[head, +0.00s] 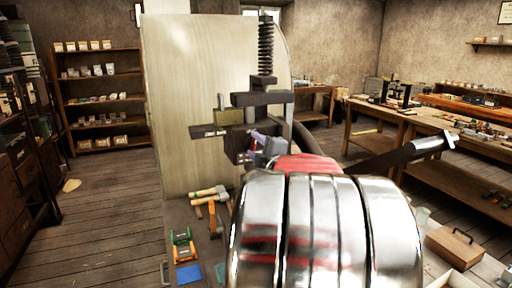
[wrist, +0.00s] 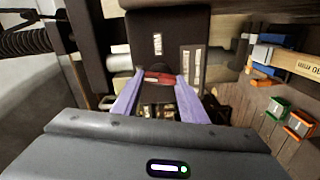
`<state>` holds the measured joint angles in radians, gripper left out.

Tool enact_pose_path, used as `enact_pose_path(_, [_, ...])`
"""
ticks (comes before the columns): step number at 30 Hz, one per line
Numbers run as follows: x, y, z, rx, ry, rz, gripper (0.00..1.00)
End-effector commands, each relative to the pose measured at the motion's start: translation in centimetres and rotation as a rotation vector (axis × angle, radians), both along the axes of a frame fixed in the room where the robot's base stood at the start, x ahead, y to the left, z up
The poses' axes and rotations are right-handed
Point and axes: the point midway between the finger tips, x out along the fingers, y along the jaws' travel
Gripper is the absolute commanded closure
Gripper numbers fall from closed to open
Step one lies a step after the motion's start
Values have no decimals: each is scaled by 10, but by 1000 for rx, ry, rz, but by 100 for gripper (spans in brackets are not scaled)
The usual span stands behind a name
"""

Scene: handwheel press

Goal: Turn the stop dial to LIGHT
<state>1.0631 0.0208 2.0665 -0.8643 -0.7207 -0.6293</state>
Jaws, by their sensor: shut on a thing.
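The press (head: 262,98) stands dark on the bench with its tall screw, in front of a pale panel. My gripper (head: 258,138) is at the press's lower block, partly hidden by my arm. In the wrist view my gripper (wrist: 159,80) has its two purple fingers on either side of a small red part (wrist: 158,77), which looks like the grip of the stop dial. The fingers are shut on it. Small pale label plates (wrist: 184,68) sit on the dark face around it. Their lettering, and which mark the dial points to, are too small to read.
A hammer and other hand tools (head: 210,198) lie on the bench below the press, with a green-and-orange item (head: 183,245) and a blue pad (head: 189,273) nearer. Shelves (head: 100,95) stand back left. A workbench (head: 400,115) runs along the right.

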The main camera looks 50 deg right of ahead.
Motion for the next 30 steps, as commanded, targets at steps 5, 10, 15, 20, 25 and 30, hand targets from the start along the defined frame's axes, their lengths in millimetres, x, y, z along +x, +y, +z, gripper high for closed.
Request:
enact_pose_path(5, [2, 2, -3, -102, 65, 6, 83])
enact_pose_path(10, [2, 3, -4, -165, 104, 7, 83])
enact_pose_path(15, [2, 3, -5, -194, 121, 7, 83])
enact_pose_path(20, [2, 3, -5, -200, 126, 7, 83])
enact_pose_path(25, [2, 3, -6, -199, 126, 7, 83])
enact_pose_path(30, [2, 2, -5, -198, 126, 6, 54])
